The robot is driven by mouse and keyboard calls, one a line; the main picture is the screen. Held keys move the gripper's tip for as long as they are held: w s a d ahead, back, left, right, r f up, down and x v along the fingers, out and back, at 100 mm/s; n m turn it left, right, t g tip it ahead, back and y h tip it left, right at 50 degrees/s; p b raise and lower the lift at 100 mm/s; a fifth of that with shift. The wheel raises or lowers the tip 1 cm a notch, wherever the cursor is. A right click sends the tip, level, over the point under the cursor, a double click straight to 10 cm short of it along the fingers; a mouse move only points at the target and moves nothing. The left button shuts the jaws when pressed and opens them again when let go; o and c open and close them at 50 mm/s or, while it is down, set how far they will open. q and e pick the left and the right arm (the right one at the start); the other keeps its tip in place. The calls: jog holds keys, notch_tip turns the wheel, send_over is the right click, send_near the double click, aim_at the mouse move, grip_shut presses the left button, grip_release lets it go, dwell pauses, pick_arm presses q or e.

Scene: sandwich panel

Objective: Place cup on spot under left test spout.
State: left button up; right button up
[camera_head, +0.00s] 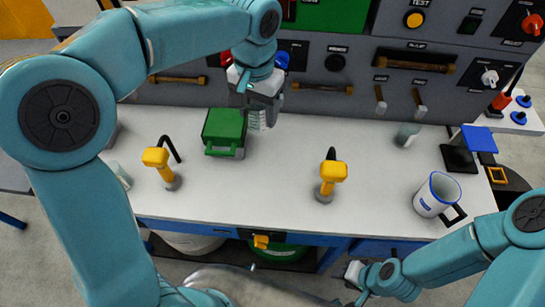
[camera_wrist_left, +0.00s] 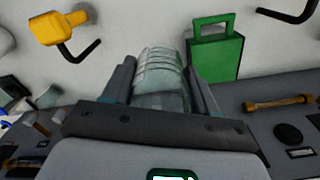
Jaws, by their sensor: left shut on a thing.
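My left gripper (camera_head: 262,112) is shut on a clear ribbed cup (camera_head: 264,122), above the back of the white counter, right of a green box. In the left wrist view the cup (camera_wrist_left: 160,72) sits between the two fingers (camera_wrist_left: 160,95). The left test spout (camera_head: 160,162), with a yellow handle and black curved pipe, stands at the counter's left, apart from the cup. A yellow and black spout also shows in the left wrist view (camera_wrist_left: 62,30). The spot under the spout cannot be made out. My right gripper (camera_head: 355,275) is low in front of the counter, its fingers unclear.
The green box (camera_head: 224,132) stands between the cup and left spout. A second yellow spout (camera_head: 330,178) stands mid-counter. A white and blue mug (camera_head: 437,195) and another clear glass (camera_head: 407,134) are on the right. A clear glass (camera_head: 121,175) lies at far left. The front middle is free.

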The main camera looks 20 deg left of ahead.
pick_arm(q)
jog(key=shift+d+f+b, duration=0.1)
jog(key=shift+f+b, duration=0.2)
jog(key=shift+f, duration=0.15)
jog(key=f, duration=0.4)
jog(key=f+b, duration=0.1)
jog(key=f, duration=0.9)
jog(key=shift+s+d+f, duration=0.1)
jog(key=shift+s+d, duration=0.05)
jog(key=shift+d, duration=0.1)
notch_tip(320, 180, down, 5)
jog(key=shift+b, duration=0.35)
jog(key=shift+f, duration=0.1)
jog(key=o, duration=1.1)
jog(key=shift+c, duration=0.2)
jog(key=shift+a, duration=0.1)
